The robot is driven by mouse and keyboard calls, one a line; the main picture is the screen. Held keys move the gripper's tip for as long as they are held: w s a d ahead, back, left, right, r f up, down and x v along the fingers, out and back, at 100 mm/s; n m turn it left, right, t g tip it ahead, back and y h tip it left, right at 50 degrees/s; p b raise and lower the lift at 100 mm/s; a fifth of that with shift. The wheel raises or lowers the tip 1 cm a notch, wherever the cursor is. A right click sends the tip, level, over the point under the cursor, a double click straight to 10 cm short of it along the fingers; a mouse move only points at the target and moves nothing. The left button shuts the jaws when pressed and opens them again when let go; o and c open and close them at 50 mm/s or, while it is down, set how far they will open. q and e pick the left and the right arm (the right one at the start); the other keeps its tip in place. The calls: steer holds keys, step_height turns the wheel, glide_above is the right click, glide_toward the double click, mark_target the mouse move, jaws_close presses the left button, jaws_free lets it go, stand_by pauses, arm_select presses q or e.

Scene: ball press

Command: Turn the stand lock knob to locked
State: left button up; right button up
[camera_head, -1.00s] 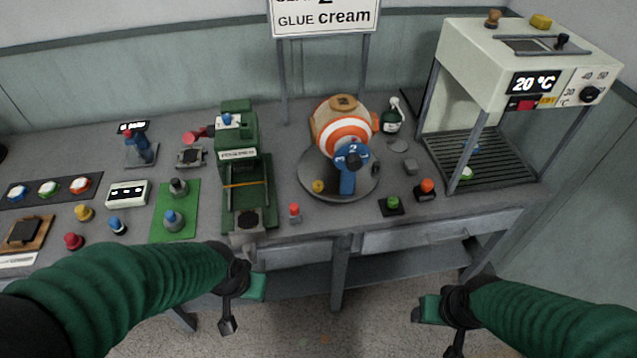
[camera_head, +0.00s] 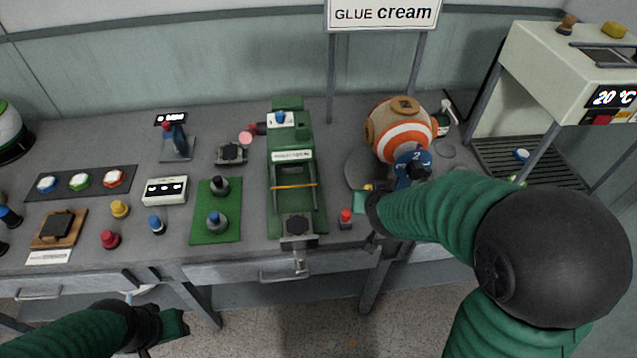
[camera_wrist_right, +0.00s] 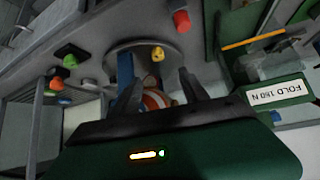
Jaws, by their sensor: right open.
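The stand is a round grey plate (camera_head: 356,165) carrying an orange and white striped ball (camera_head: 398,132) and a blue numbered part (camera_head: 412,164). A small yellow knob (camera_head: 367,187) sits at the plate's front left edge and seems to be the lock knob; its setting is too small to read. My right gripper (camera_head: 371,200) is at this knob, its fingers mostly hidden by my arm. In the right wrist view, the open fingers (camera_wrist_right: 158,82) point toward the yellow knob (camera_wrist_right: 157,54), with it ahead between them. My left gripper (camera_head: 172,326) hangs before the table, fingers unclear.
A red knob (camera_head: 346,218) stands close left of my right gripper. The green press (camera_head: 292,180) is further left. The heater box (camera_head: 560,65) stands at right. Several coloured knobs and buttons spread over the table's left.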

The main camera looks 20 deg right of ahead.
steer(key=b+x, duration=0.7)
steer(key=x, duration=0.8)
steer(key=shift+w+d+f, duration=0.15)
steer(key=shift+f, duration=0.15)
steer(key=shift+w+d+f+b, duration=0.2)
steer(key=shift+w+f+b, duration=0.05)
steer(key=shift+b, duration=0.05)
steer(key=shift+w+d+f, duration=0.2)
steer(key=shift+d, duration=0.15)
steer(key=shift+a+r, duration=0.1)
steer(key=shift+a, duration=0.1)
steer(key=c, duration=0.7)
jaws_close()
